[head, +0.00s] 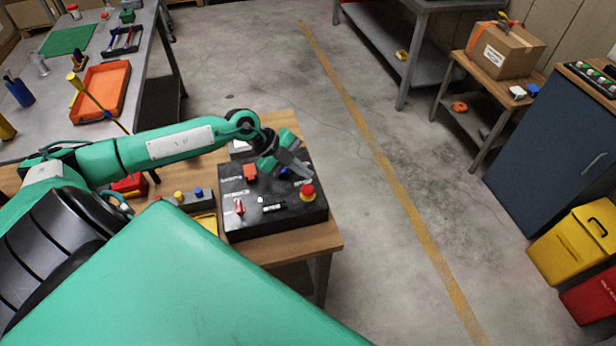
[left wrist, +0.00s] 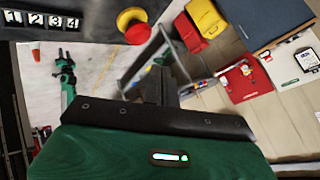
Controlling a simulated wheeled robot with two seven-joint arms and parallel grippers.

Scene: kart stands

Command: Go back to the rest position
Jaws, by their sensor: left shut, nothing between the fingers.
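My left gripper (head: 300,168) is shut and empty. It hovers over the back right part of a black control box (head: 265,222), which stands on a wooden-topped table (head: 317,238). The box carries a red mushroom button on a yellow base (head: 308,192), a red switch (head: 239,207), a red block-like part (head: 250,172) and a small counter (head: 270,206). In the left wrist view the shut fingers (left wrist: 160,85) show with nothing between them; the mushroom button (left wrist: 133,25) and the counter reading 1234 (left wrist: 40,19) are beyond. My right gripper is not in view.
A small box with yellow and blue buttons (head: 190,203) is left of the control box, under my left arm. A grey bench with an orange tray (head: 100,92) stands at the left. A blue cabinet (head: 545,150) and yellow bin (head: 572,245) are at the right. The floor between is clear.

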